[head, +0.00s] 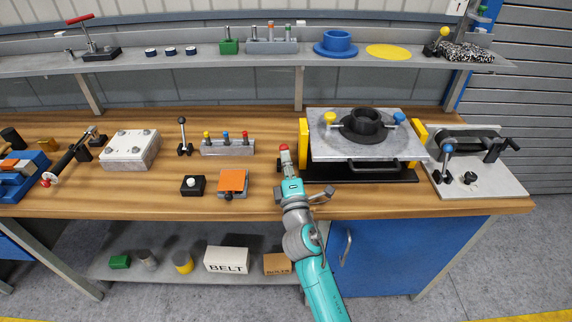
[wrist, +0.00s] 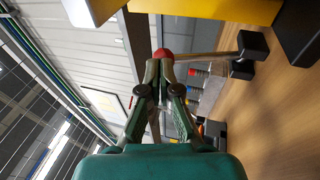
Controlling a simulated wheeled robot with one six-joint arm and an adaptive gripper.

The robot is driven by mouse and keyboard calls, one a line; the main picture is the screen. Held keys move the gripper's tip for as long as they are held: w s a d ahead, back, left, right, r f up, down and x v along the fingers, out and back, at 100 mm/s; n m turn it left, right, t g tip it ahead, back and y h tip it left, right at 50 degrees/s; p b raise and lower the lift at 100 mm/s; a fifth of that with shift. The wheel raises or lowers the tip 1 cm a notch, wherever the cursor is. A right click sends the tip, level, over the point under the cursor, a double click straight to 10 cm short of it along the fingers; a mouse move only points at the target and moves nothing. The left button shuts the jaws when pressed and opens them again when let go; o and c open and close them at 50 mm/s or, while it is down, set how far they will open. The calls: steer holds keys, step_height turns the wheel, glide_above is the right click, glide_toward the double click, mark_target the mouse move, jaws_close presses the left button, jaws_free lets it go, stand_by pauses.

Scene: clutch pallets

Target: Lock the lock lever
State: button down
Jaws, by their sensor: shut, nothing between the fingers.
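A lever with a red ball knob (head: 284,148) stands on the bench, just left of the clutch pallet fixture. In the wrist view the red knob (wrist: 163,54) shows right at the fingertips, with its grey rod (wrist: 207,57) running to a black base (wrist: 252,46). My gripper (head: 287,168) is in front of this lever, its fingers shut and empty. In the wrist view the fingertips (wrist: 160,62) overlap the knob's near edge; I cannot tell whether they touch it. The fixture holds a grey pallet plate (head: 330,148) with a black ring (head: 366,121) on it.
Yellow posts (head: 303,142) flank the pallet close to my gripper's right. A pegged block (head: 228,147) and an orange-topped block (head: 233,181) stand to the left. A shelf (head: 215,62) runs above the bench.

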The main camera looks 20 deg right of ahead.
steer(key=shift+w+d+r, duration=0.2)
steer(key=shift+w+r, duration=0.2)
steer(key=shift+w, duration=0.2)
steer(key=shift+w+d+r, duration=0.2)
steer(key=shift+w+r, duration=0.2)
steer(key=shift+w, duration=0.2)
steer(key=shift+x, duration=0.85)
steer(key=shift+w+d+r, duration=0.1)
steer(key=shift+w+d, duration=0.15)
steer(key=shift+w, duration=0.35)
steer(key=shift+w+d+r, duration=0.1)
steer(key=shift+w+d, duration=0.15)
steer(key=shift+w, duration=0.35)
steer(key=shift+w+d, duration=0.25)
steer(key=shift+w, duration=0.35)
steer(key=shift+s+f, duration=0.1)
steer(key=v, duration=1.1)
steer(key=shift+s, duration=0.35)
